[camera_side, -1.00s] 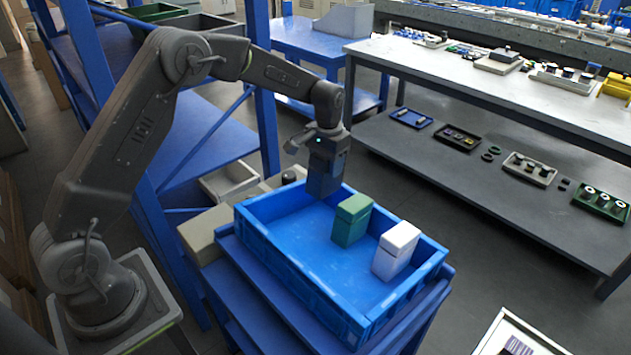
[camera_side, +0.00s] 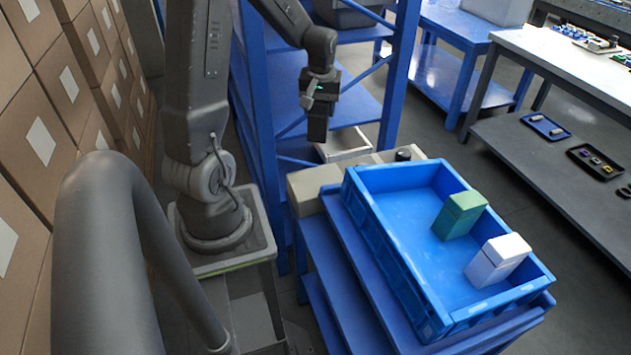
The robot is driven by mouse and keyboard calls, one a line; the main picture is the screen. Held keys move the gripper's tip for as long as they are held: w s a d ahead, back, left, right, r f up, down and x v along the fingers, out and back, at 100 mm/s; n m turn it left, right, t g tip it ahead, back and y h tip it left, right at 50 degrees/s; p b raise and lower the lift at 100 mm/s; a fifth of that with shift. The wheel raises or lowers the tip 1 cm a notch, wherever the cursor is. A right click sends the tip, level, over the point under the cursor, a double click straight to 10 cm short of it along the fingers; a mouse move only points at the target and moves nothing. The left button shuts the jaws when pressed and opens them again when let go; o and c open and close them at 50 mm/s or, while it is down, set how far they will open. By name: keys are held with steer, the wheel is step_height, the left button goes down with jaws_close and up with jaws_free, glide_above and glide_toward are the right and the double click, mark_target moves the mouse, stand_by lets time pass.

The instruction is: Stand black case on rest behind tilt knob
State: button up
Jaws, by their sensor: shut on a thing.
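My gripper (camera_side: 320,106) is shut on the black case (camera_side: 317,129), a dark block that hangs upright below it. The case is in the air, left of the blue crate and above the beige unit. I cannot make out the rest clearly from this angle. Where the dark fingers meet the dark case is hard to see.
The blue crate (camera_side: 397,275) holds a green case (camera_side: 458,216) and a white case (camera_side: 497,260), both upright; its left part is empty. A white open box (camera_side: 343,143) lies behind the beige unit. A blue rack post (camera_side: 400,75) stands behind.

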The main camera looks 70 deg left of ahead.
steer(key=s+n, duration=0.5)
steer(key=s, duration=0.8)
steer(key=shift+n+y, duration=0.3)
steer(key=shift+w+d+f, duration=0.8)
steer(key=shift+w+f, duration=0.9)
steer(key=shift+f, duration=0.3)
steer(key=shift+w+d+f, duration=0.85)
steer(key=shift+w+f, duration=0.9)
steer(key=shift+f, duration=0.25)
steer(key=shift+w+d+f, duration=0.8)
steer(key=shift+w+f, duration=0.9)
steer(key=shift+f, duration=0.3)
steer(key=shift+f, duration=0.15)
steer(key=o, duration=1)
